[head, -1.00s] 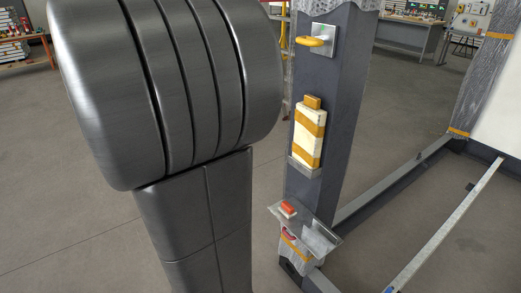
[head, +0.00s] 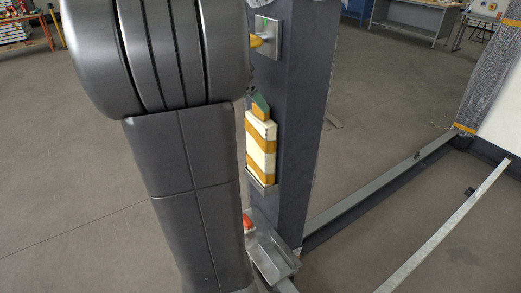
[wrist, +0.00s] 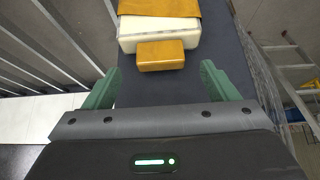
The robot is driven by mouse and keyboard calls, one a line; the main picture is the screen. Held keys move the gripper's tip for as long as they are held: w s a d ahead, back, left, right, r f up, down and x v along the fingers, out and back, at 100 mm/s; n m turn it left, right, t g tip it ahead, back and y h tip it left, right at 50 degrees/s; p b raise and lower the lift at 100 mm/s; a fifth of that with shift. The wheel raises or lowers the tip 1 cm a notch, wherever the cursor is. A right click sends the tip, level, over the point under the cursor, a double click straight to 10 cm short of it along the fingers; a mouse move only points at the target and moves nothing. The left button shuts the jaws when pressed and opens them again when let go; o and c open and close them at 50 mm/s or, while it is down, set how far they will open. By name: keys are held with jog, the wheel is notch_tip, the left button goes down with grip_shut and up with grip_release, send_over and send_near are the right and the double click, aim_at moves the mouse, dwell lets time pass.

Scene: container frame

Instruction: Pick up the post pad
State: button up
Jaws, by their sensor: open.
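The post pad (head: 261,150) is a cream block with orange bands and an orange tab on top. It sits upright on a small metal ledge on the dark post (head: 302,125). In the wrist view, the pad (wrist: 160,33) and its orange tab (wrist: 161,55) lie ahead of my gripper (wrist: 160,72). The green fingers are spread wide, one on each side of the tab, with nothing held. In the head view, a green finger shows just above the tab; my arm hides most of the gripper. I cannot tell whether any finger touches the pad.
A metal plate with a yellow knob (head: 257,41) is on the post above the pad. A metal tray (head: 272,252) with a red block (head: 247,222) is below. Metal floor rails run right of the post. A ladder (wrist: 290,65) stands at right in the wrist view.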

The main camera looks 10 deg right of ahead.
aim_at(261, 131)
jog(key=x, duration=0.3)
jog(key=shift+w+f, duration=0.1)
jog(key=shift+c, duration=0.4)
jog(key=c, duration=1.3)
jog(key=shift+d, duration=0.1)
